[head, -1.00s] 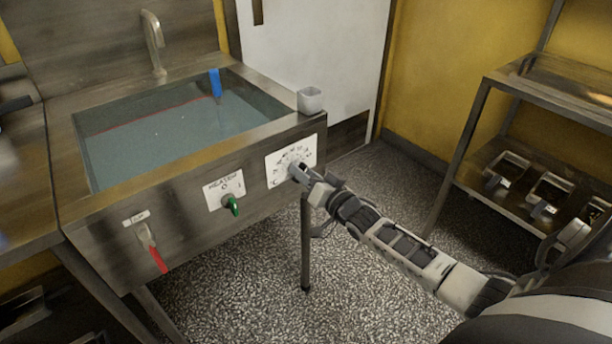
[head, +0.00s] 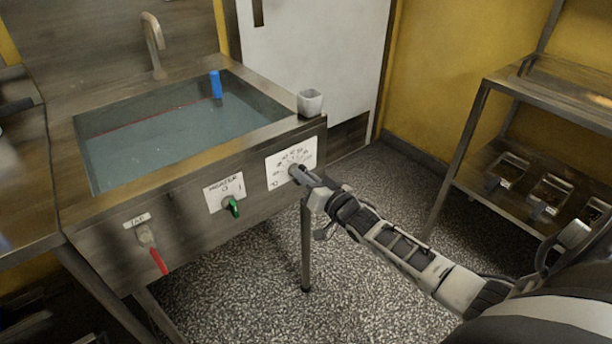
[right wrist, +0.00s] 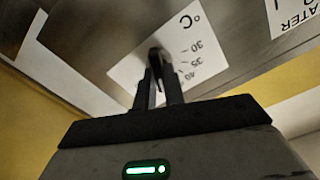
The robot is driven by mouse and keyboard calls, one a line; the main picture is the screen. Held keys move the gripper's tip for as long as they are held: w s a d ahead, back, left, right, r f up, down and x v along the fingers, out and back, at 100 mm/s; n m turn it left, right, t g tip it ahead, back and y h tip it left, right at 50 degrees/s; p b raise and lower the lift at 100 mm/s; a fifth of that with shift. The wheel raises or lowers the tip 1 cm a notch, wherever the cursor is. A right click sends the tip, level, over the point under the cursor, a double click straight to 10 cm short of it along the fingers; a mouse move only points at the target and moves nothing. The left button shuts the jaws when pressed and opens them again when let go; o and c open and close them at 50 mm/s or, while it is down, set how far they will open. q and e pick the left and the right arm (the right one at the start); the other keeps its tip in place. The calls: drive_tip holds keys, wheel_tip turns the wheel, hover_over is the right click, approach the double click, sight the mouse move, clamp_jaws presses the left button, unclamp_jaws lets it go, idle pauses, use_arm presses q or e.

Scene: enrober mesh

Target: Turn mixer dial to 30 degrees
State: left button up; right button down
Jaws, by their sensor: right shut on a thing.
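The dial's white plate (head: 307,152), with a °C scale, is on the right end of the sink's front panel. My right gripper (head: 298,172) is at the plate, shut on the dial knob, which it mostly hides. In the right wrist view the two dark fingers (right wrist: 158,85) close around the dark dial knob (right wrist: 154,56). The plate (right wrist: 190,48) shows the marks 30, 35 and 40 to the right of the fingers. I cannot tell exactly where the knob points. My left gripper is not in view.
Left of the dial are the green heater knob (head: 233,207) and the red-handled tap lever (head: 156,258). A blue object (head: 215,84) stands in the water-filled basin. A grey cup (head: 310,101) sits on the rim's corner. A metal shelf (head: 555,95) stands right; the floor between is clear.

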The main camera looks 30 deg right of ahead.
drive_tip(key=shift+a+f+n+b, duration=0.1)
drive_tip(key=shift+n+b, duration=0.15)
drive_tip(key=shift+n, duration=3)
drive_tip(key=shift+a+f+n+b, duration=0.15)
drive_tip(key=shift+n+b, duration=0.15)
drive_tip(key=shift+n, duration=3)
drive_tip(key=shift+a+r+n+b, duration=0.1)
drive_tip(key=shift+n+b, duration=0.15)
drive_tip(key=shift+n, duration=3.3)
drive_tip(key=c, duration=1.5)
unclamp_jaws()
drive_tip(key=s, duration=1)
drive_tip(key=s+d, duration=0.1)
drive_tip(key=s, duration=0.5)
drive_tip(key=shift+d, duration=0.1)
